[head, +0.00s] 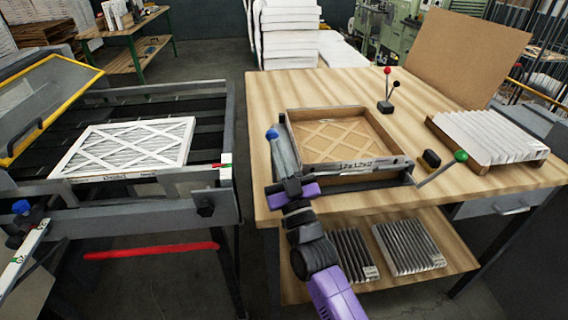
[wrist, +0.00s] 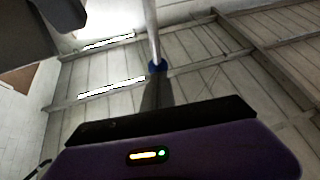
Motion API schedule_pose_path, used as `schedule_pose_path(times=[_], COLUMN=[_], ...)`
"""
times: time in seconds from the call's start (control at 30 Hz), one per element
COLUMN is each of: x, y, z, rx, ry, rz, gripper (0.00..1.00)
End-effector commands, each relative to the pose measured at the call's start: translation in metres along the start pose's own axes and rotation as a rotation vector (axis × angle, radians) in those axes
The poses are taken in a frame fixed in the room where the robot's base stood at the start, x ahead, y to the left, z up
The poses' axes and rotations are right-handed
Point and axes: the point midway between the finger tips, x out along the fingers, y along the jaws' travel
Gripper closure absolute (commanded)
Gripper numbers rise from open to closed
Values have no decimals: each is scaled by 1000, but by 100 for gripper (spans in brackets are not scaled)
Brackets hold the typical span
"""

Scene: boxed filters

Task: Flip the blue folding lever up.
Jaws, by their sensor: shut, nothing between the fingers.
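The blue knob (head: 272,133) of the lever shows at the left side of the box fixture on the wooden table. In the wrist view the blue knob (wrist: 157,67) sits on a pale rod running up out of the picture. My gripper (wrist: 157,88) is shut and empty, its dark fingers ending just at the knob; I cannot tell whether they touch it. In the head view my gripper (head: 285,160) lies along the fixture's left side, pointing away, and hides part of it. The lever's pivot and exact tilt are hidden.
The fixture holds an open cardboard box (head: 336,138). A pleated filter (head: 488,136) lies at right. Another blue knob (head: 21,207) is on the left machine.

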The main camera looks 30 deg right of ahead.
Motion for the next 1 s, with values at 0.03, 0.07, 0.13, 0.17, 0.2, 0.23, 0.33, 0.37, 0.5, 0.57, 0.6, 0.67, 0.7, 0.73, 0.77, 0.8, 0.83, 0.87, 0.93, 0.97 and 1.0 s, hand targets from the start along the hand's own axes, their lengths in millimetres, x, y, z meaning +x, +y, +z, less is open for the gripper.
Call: schedule_pose_path(times=[0.03,0.07,0.13,0.17,0.2,0.23,0.33,0.37,0.5,0.57,0.6,0.67,0.7,0.73,0.77,0.8,0.83,0.87,0.93,0.97,1.0], x=[7,9,14,15,17,18,22,23,27,28,29,30,31,32,33,34,34,35,37,38,40], y=[1,2,2,3,3,3,3,3,3,3,4,6,6,6,6,6,6,7,8,8,8], z=[-1,0,2,2,3,2,5,5,8,9,11,13,14,14,15,15,16,16,18,19,21], rx=[-1,-2,-2,-1,-1,4,12,14,22,26,26,23,22,23,23,23,23,22,23,23,22], ry=[4,5,4,4,5,-11,-53,-63,-107,-124,-132,-131,-132,-132,-132,-131,-131,-131,-130,-130,-130], rz=[1,2,1,1,1,0,0,0,-1,-2,-1,1,1,1,1,1,1,1,2,2,2], gripper=[100,100,100,100,100,100,100,100,100,100,100,100,100,100,100,100,100,100,100,100,100])
